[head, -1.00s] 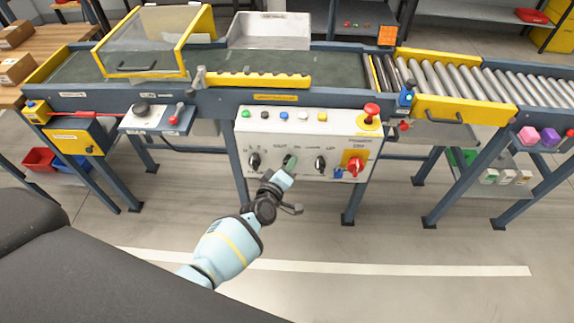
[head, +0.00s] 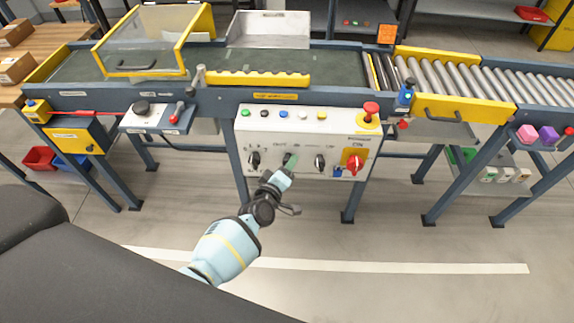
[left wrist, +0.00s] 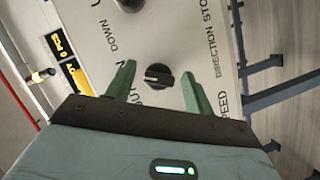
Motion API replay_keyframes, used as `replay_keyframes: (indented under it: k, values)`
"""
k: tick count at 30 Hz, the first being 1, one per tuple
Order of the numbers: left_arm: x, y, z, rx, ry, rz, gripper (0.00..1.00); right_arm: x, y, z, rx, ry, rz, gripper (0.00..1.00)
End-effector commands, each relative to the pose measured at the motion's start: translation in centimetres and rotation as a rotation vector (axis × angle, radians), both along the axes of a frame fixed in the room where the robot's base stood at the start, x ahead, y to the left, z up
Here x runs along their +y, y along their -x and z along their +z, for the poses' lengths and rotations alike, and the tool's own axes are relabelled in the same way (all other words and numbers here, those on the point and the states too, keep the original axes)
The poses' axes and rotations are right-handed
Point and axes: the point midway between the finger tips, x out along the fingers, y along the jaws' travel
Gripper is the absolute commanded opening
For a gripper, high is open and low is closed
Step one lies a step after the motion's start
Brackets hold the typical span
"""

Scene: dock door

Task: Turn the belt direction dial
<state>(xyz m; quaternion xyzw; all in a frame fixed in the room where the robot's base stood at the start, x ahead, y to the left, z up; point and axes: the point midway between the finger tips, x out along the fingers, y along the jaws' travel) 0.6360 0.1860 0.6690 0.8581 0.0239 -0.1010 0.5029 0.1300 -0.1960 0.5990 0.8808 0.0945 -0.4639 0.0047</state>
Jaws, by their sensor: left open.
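The control panel (head: 305,125) is a light box on the conveyor's front, with a row of coloured buttons and several rotary dials. In the left wrist view a black dial (left wrist: 158,75) sits between my green fingertips, with the word DIRECTION printed beside it. My left gripper (head: 289,162) reaches up to the panel from below and covers this dial in the head view. It also shows in the left wrist view (left wrist: 158,88), open, one finger on each side of the dial. I cannot tell whether either finger touches it. My right gripper is not in view.
A black dial (head: 253,161) is left of my gripper, and another black dial (head: 320,163) and a red rotary switch (head: 355,164) are to its right. A red mushroom button (head: 371,110) tops the panel's right end. Floor below the panel is clear.

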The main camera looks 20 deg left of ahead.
Motion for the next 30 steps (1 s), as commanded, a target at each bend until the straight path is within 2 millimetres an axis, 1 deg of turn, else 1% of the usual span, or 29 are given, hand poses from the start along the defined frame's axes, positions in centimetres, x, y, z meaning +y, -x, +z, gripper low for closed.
replay_keyframes:
  k: [1,6,12,15,19,30]
  values:
    - [0.0,0.6,0.3,-0.001,0.001,0.000,0.53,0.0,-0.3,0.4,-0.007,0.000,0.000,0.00]
    - [0.2,2.9,0.9,-0.002,0.000,0.000,0.53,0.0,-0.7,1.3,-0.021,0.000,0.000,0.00]
    - [0.3,5.4,1.4,-0.003,0.000,0.001,0.53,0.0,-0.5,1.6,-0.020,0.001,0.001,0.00]
    - [0.4,6.2,1.5,-0.002,-0.001,0.001,0.53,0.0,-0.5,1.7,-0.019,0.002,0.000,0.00]
    - [0.4,6.7,1.5,-0.001,-0.001,0.001,0.53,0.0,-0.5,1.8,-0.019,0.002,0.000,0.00]
    - [0.4,6.8,1.4,-0.001,-0.001,0.001,0.53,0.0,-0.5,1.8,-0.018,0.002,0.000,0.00]
